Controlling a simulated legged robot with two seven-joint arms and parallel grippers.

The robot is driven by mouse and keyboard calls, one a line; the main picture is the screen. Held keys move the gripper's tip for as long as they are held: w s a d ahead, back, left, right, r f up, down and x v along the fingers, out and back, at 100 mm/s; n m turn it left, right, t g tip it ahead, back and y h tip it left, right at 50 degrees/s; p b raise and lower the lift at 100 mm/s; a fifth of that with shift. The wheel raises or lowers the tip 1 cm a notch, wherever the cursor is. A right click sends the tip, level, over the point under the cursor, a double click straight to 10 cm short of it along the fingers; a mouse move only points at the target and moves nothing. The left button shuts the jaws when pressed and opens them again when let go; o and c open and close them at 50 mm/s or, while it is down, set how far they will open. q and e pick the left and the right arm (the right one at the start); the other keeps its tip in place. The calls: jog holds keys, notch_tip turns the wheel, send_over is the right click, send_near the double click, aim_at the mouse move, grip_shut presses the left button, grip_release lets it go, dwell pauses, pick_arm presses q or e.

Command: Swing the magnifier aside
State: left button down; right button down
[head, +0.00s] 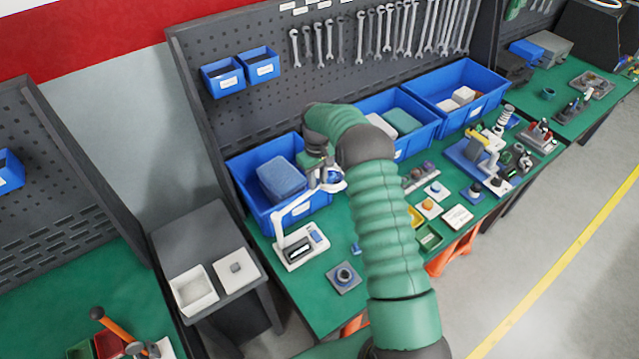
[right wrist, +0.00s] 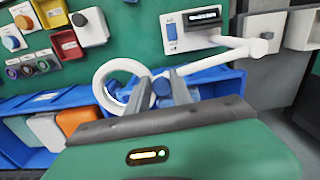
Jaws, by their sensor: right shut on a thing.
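The magnifier (head: 293,211) is a white jointed arm with a round white ring on its end. Its pale base (head: 296,259), with a small display, stands on the green bench. In the right wrist view the ring of the magnifier (right wrist: 101,88) lies just left of the fingers and its arm runs off to the right. My right gripper (head: 326,178) is at the ring end, in front of a blue bin. In the right wrist view the right gripper (right wrist: 160,84) is shut on the magnifier, with a blue part showing between its fingers. The exact contact is partly hidden. My left gripper is out of view.
A blue bin (head: 251,207) with a grey-blue block stands right behind the magnifier. A small grey plate with a round fitting (head: 344,278) lies in front of it. Several small parts and a blue fixture (head: 462,157) fill the bench to the right.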

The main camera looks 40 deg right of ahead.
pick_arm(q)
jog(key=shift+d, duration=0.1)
pick_arm(e)
jog(key=shift+w+d+r, duration=0.1)
jog(key=shift+w+r, duration=0.2)
jog(key=shift+w, duration=0.3)
jog(key=c, duration=1.4)
grip_release()
jog(key=shift+w, duration=0.15)
jog(key=shift+o, duration=1.1)
jog(key=shift+w+f, duration=0.1)
jog(key=shift+f, duration=0.05)
jog(key=shift+o, duration=0.3)
jog(key=shift+w+f, duration=0.2)
jog(key=shift+f, duration=0.05)
jog(key=shift+s+r, duration=0.1)
jog(key=shift+s, duration=0.1)
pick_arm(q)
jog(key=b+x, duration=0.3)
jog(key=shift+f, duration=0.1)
pick_arm(e)
notch_tip(320, 180, up, 16)
jog(key=shift+w+r, duration=0.25)
